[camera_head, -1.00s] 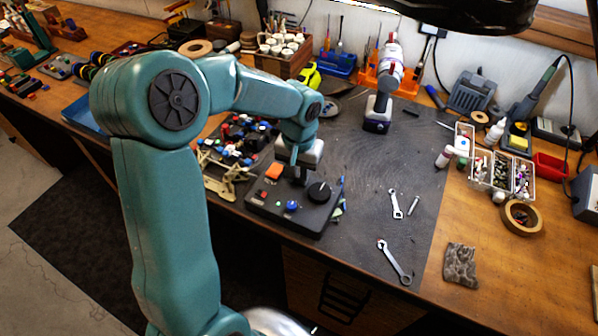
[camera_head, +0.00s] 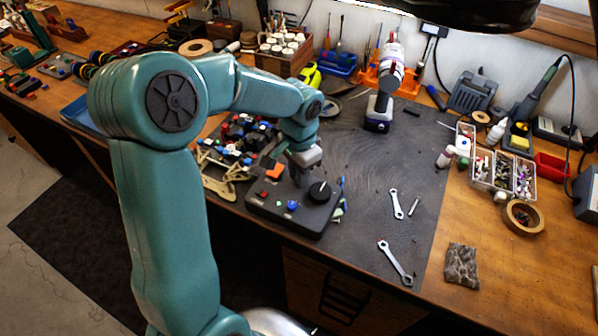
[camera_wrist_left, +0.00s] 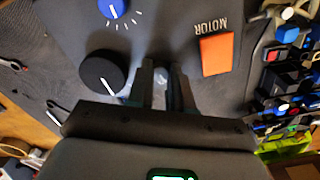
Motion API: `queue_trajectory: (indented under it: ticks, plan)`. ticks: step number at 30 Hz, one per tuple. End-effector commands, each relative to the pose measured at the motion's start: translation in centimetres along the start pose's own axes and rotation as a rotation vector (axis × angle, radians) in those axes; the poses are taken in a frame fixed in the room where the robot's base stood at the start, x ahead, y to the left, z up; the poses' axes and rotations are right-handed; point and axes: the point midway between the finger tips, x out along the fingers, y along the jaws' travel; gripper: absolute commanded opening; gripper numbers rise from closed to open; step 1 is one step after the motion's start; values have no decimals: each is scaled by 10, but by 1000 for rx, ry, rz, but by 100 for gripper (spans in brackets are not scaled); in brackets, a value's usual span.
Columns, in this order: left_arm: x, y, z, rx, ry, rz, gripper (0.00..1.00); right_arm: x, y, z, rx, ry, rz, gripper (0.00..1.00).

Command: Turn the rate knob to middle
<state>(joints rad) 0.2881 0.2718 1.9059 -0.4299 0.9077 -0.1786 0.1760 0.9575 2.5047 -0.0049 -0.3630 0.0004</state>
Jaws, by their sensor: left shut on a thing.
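The black control box (camera_head: 265,205) lies near the bench's front edge. It has a large black knob (camera_head: 319,192) with a white pointer line and a small blue knob (camera_head: 292,206). The wrist view shows the black knob (camera_wrist_left: 103,75), the blue knob (camera_wrist_left: 112,8) with tick marks, and an orange switch (camera_wrist_left: 215,54) marked MOTOR. No RATE label is readable. My left gripper (camera_head: 302,182) is down at the box, between the black knob and the orange switch. Its fingers (camera_wrist_left: 168,80) are shut on a small grey part, mostly hidden between them.
A pile of coloured parts (camera_head: 240,140) and a beige frame (camera_head: 222,180) lie left of the box. The mat right of the box is mostly clear.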

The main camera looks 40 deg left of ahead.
Motion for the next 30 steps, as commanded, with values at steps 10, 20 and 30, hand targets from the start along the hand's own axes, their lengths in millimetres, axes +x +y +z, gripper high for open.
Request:
queue_trajectory:
  ticks: [10, 20, 30]
  plan:
    - [-1, 0, 0, 223, 2, -2, 0, -1, 0, 0, 0, 0, 0, 0]
    - [-1, 0, 0, 310, 2, -2, 0, -1, 0, 0, 0, 0, 0, 0]
    - [-1, 0, 0, 318, 1, -1, 0, -1, 0, 0, 0, 0, 0, 0]
